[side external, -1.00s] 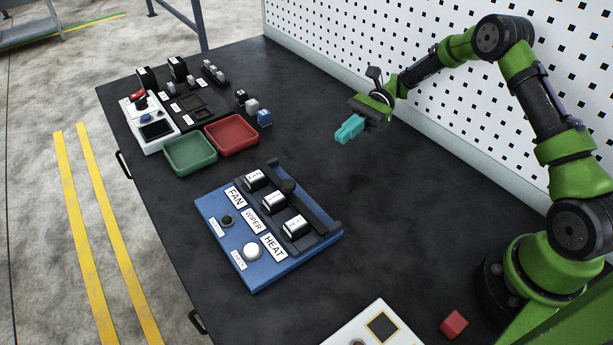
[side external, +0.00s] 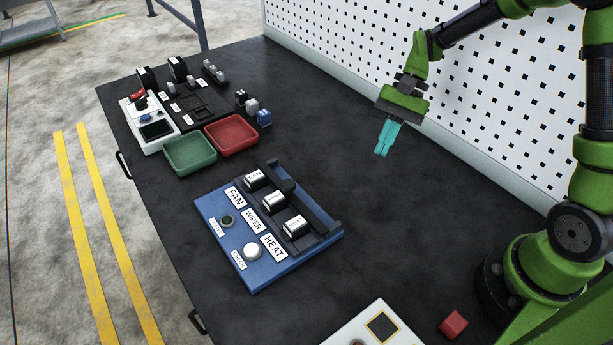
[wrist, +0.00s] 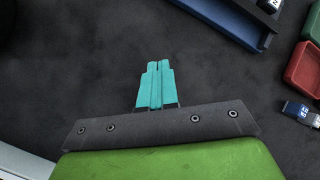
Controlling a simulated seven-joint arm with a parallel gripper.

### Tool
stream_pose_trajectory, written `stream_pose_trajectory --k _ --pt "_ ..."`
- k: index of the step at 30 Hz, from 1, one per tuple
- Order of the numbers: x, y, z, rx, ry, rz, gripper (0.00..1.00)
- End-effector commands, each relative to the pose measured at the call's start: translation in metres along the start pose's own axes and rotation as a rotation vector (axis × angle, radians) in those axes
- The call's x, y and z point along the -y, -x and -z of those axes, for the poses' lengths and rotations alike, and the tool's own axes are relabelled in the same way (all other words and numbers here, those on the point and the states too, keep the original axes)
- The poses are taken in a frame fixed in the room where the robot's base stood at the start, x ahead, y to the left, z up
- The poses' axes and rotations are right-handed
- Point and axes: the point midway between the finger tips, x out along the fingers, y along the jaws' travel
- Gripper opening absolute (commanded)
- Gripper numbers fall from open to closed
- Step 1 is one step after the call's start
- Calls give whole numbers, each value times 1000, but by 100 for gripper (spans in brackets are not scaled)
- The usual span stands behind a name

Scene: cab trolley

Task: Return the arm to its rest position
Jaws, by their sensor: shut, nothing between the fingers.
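My green arm carries my gripper (side external: 384,151), whose teal fingers point down over the bare tabletop right of the red tray. The fingers are shut together with nothing between them. They also show closed in the wrist view (wrist: 158,66). My gripper hangs above the black table (side external: 350,185), apart from every object.
A blue panel (side external: 262,272) with FAN, WIPER and HEAT labels lies in the middle. A green tray (side external: 190,168) and a red tray (side external: 252,149) stand behind it. A small blue block (side external: 264,117) is near the red tray. A red cube (side external: 453,324) lies near my base. A pegboard (side external: 480,90) borders the right.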

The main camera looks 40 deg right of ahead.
Motion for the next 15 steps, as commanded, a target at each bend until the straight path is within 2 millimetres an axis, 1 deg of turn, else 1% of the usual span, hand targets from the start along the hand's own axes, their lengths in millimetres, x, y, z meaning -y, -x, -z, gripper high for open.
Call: stream_pose_trajectory --k 1,6,12,15 --pt "-4 11 -12 -77 60 -9 0" --pt "-22 39 -44 -316 247 -26 0" --pt "-42 67 -83 -570 452 -7 0" --pt "-51 77 -102 -678 543 18 0"
